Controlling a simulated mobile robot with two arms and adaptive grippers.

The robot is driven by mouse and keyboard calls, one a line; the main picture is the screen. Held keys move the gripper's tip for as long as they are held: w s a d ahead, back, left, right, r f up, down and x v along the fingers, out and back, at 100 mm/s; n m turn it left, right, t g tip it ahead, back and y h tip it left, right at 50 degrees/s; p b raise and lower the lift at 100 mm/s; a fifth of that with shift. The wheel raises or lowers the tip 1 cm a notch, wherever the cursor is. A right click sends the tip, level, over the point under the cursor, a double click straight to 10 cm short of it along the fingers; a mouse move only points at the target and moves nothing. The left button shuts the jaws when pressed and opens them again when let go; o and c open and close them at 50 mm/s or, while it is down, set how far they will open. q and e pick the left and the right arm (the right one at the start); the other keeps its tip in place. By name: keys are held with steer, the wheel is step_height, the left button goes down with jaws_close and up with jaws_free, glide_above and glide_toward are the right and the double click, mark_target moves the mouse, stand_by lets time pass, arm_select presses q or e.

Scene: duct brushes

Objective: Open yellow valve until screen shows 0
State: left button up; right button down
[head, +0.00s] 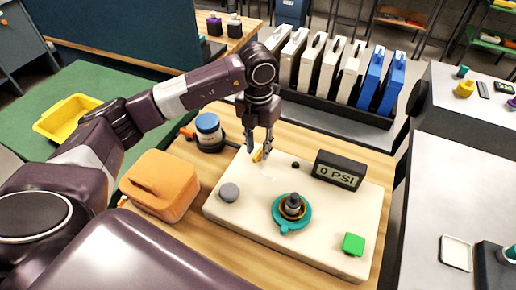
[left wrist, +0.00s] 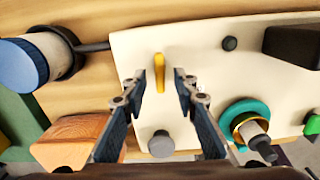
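The yellow valve (head: 258,155) is a small handle on a cream board (head: 230,222). The black screen (head: 339,170) on the board reads 0 PSI. My left gripper (head: 259,150) is above the valve, pointing down. In the left wrist view, the yellow valve (left wrist: 160,72) lies between the two spread fingertips (left wrist: 161,80), with a gap on each side. The handle points roughly along the fingers there. My left gripper is open and empty. My right gripper is not in view.
The board also carries a grey knob (head: 229,192), a teal ring with a dark fitting (head: 292,208) and a green block (head: 353,244). An orange case (head: 160,185) and a blue-lidded jar (head: 208,128) stand beside it.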

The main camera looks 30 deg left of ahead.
mark_target(258, 153)
arm_select(q)
step_height(258, 153, up, 11)
stand_by(0.3)
stand_by(0.4)
